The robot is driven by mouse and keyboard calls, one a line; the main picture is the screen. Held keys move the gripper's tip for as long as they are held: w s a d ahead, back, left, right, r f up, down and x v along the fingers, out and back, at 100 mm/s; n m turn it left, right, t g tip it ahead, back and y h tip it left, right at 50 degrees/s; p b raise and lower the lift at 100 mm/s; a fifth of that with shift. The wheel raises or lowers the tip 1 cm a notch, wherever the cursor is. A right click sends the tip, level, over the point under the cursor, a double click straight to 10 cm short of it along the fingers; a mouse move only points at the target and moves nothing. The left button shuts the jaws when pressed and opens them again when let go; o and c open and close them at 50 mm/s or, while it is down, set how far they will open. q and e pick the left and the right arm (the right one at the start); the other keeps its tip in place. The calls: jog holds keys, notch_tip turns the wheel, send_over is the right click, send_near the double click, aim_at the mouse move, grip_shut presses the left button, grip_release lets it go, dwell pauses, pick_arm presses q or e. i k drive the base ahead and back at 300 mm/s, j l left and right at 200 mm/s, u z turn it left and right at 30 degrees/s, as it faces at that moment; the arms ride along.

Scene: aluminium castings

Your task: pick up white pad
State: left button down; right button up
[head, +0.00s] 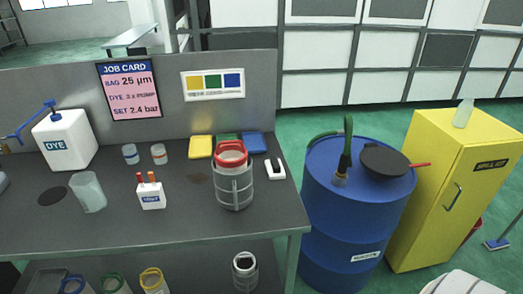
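A small white block (275,169) with a dark mark on it lies near the right edge of the dark bench top. It is the only small flat white item on the bench; I cannot tell for sure whether it is the white pad. Yellow (201,146), green (226,139) and blue (254,143) pads lie in a row at the back of the bench, the green one partly hidden behind a grey metal canister with a red rim (234,185). Neither of my grippers shows in the head view.
The bench (120,228) also holds a white DYE jug (66,140), a clear beaker (88,193), two small jars, and a white holder (151,198) with red-topped items. A blue drum (345,205) and yellow cabinet (440,200) stand to the right.

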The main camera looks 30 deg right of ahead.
aim_at(273, 167)
jog(key=z, duration=1.2)
